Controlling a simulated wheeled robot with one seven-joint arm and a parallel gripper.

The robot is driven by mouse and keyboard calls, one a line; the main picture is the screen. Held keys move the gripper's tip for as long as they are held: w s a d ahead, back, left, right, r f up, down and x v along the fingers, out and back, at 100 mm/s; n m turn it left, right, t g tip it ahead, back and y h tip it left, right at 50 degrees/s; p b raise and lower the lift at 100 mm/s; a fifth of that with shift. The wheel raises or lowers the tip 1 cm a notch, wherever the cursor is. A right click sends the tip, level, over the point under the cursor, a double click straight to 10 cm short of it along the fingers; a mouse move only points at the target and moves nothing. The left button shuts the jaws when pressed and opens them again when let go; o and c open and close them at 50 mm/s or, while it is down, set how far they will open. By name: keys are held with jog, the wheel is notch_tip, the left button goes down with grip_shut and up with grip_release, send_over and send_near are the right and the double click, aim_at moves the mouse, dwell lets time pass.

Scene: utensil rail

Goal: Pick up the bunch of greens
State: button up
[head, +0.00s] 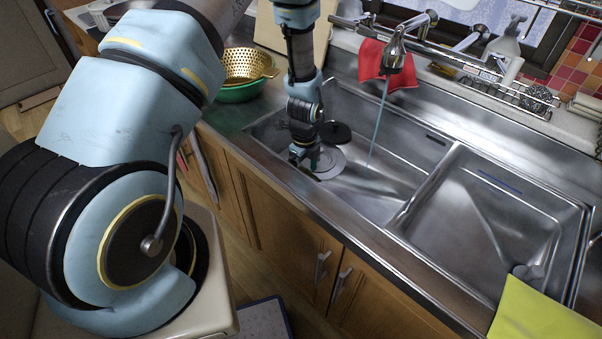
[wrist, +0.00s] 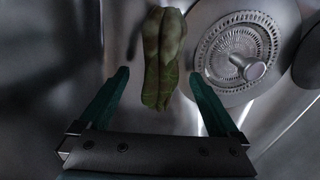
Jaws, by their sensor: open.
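The bunch of greens (wrist: 162,62) shows in the wrist view as a long, dull green bundle. It lies in the metal sink basin, beside the round drain strainer (wrist: 243,55). My gripper (wrist: 158,85) is open, with its two dark green fingers on either side of the lower end of the bunch in the picture. I see no contact between fingers and greens, and the exact gap in depth is hard to tell. In the head view my gripper (head: 300,153) is down inside the left basin, and my arm hides the greens there.
Water runs from the faucet (head: 394,52) into the left basin (head: 385,175), right of my arm. The basin walls stand close around my gripper. A dark round piece (head: 336,132) is near it. The right basin (head: 480,215) looks mostly clear.

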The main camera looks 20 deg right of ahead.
jog(key=shift+c, duration=0.4)
jog(key=c, duration=1.4)
jog(key=shift+c, duration=0.2)
jog(key=shift+r, duration=0.1)
